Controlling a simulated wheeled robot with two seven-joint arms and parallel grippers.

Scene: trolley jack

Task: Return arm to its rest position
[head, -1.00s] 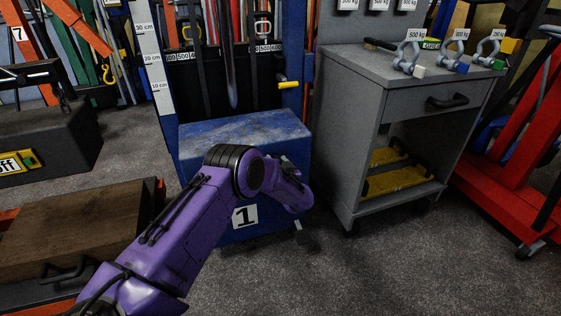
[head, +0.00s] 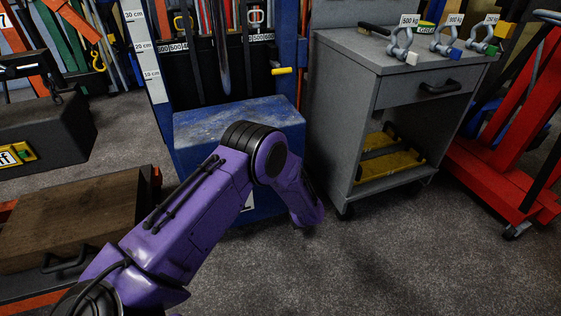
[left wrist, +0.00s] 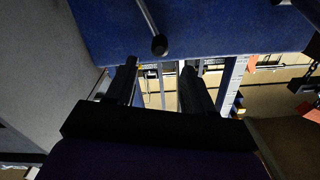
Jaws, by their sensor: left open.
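My purple left arm (head: 190,220) comes in from the lower left in the head view, bends at a black joint and points down in front of the blue block (head: 235,125). My left gripper's fingers are hidden or too small to make out there. In the left wrist view the left gripper (left wrist: 158,78) shows two dark fingers standing apart with nothing between them. A thin rod with a dark round end (left wrist: 158,45) shows beyond the fingers, against a blue surface (left wrist: 215,25). My right gripper is in neither view.
A grey cabinet (head: 345,120) with shackles (head: 402,45) on top stands right of my arm. A red frame (head: 500,170) is at far right. A brown-topped box (head: 70,215) and a dark block (head: 45,130) are at left. The carpet floor (head: 400,265) at front right is clear.

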